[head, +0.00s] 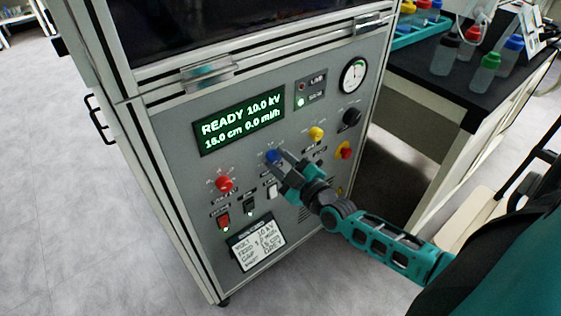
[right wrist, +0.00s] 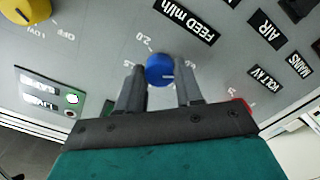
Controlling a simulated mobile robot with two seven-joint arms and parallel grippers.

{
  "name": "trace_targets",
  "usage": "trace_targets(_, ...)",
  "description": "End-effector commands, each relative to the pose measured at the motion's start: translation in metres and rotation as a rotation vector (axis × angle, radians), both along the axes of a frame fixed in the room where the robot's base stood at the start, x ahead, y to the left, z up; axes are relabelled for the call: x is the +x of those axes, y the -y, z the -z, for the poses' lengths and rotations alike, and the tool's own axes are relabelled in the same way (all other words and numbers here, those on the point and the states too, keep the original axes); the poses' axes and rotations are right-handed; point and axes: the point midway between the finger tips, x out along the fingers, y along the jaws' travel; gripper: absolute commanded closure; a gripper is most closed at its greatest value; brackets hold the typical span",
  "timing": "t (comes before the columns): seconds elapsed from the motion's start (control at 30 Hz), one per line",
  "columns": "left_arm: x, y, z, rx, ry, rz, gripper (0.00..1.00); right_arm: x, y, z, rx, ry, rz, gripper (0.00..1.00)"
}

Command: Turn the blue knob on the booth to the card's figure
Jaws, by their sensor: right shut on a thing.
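The blue knob (head: 272,157) sits on the booth's grey front panel (head: 185,150), below the green display. In the right wrist view the blue knob (right wrist: 160,70) lies between the two fingers of my right gripper (right wrist: 160,90), which is shut on it. A white pointer line shows on the knob's face. My right gripper (head: 284,167) reaches the panel from the lower right in the head view. The card (head: 257,244) is on the lower panel; it reads VOLT 10 kV and a FEED line whose figure I cannot read surely. My left gripper is not in view.
The display (head: 241,120) reads READY 10.0 kV, 16.0 cm, 0.0 ml/h. A red knob (head: 223,184), yellow knob (head: 316,134), black knob (head: 351,117) and a red-and-yellow stop button (head: 345,150) are nearby. A black bench (head: 440,85) with bottles stands at right.

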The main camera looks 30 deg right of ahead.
Motion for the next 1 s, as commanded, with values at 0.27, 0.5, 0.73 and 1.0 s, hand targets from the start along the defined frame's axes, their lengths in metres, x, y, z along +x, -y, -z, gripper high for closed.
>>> trace_targets(0.27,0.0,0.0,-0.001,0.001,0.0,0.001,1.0,0.0,0.0,0.0,0.005,0.0,0.0,0.95)
trace_targets(0.5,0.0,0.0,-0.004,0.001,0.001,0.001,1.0,0.0,0.0,-0.001,0.072,-0.006,-0.001,0.95)
trace_targets(0.73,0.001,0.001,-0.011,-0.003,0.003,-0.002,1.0,0.0,0.0,-0.001,0.234,-0.02,0.0,0.95)
trace_targets(1.0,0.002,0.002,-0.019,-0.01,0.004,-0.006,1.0,0.0,0.0,-0.001,0.486,-0.04,-0.001,0.95)
